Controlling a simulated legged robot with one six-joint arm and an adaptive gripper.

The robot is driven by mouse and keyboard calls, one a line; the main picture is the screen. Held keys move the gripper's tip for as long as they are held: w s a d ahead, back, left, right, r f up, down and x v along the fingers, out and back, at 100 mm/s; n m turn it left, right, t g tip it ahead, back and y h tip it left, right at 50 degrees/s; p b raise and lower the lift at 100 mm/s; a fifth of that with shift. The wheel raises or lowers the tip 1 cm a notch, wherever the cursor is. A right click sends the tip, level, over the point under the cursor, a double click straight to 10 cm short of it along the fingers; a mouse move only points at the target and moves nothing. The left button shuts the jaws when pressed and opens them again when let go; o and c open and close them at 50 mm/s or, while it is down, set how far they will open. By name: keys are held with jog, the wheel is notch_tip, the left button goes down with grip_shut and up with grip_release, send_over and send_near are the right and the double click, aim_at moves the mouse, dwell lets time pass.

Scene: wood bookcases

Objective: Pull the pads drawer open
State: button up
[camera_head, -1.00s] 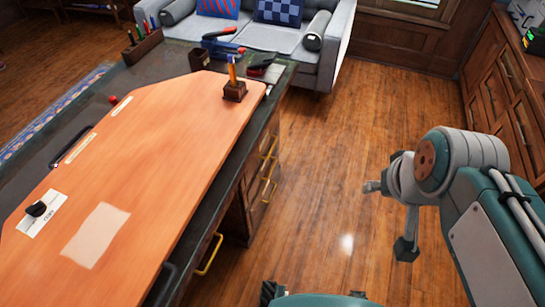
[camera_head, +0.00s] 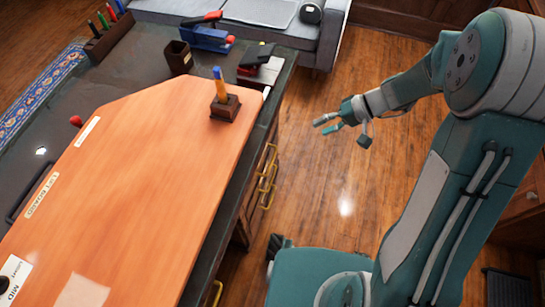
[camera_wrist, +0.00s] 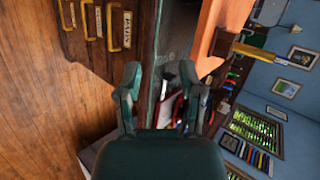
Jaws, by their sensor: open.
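The desk's drawers show at its right side in the head view, with yellow handles (camera_head: 268,172) on their fronts. In the wrist view, turned sideways, the wooden drawer fronts (camera_wrist: 82,42) are at upper left, with yellow handles (camera_wrist: 113,28) and small pale labels (camera_wrist: 127,27). I cannot read the labels surely, so I cannot tell which drawer is the pads one. The drawers look shut. My gripper (camera_head: 327,125) is open and empty, in the air to the right of the handles and apart from them. Its two fingers also show in the wrist view (camera_wrist: 161,76).
The desk (camera_head: 257,125) carries an orange board (camera_head: 150,150), a pencil holder (camera_head: 225,108) and staplers (camera_head: 205,37) near its far edge. Another yellow handle (camera_head: 217,292) is lower along the desk. A grey sofa (camera_head: 270,20) stands behind. The wooden floor (camera_head: 330,190) beside the drawers is clear.

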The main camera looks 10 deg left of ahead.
jog(key=w+a+f+m+y, duration=0.1)
jog(key=w+a+f+y, duration=0.1)
jog(key=f, duration=0.5)
jog(key=w+a+f+y, duration=0.1)
jog(key=w+f+y, duration=0.1)
jog(key=f, duration=0.6)
jog(key=m+t+y, duration=0.2)
jog(key=t, duration=0.2)
send_near(272, 159)
jog(key=x, duration=1)
jog(key=shift+w+f, duration=0.15)
jog(key=shift+f, duration=0.2)
jog(key=shift+c, duration=0.3)
grip_shut()
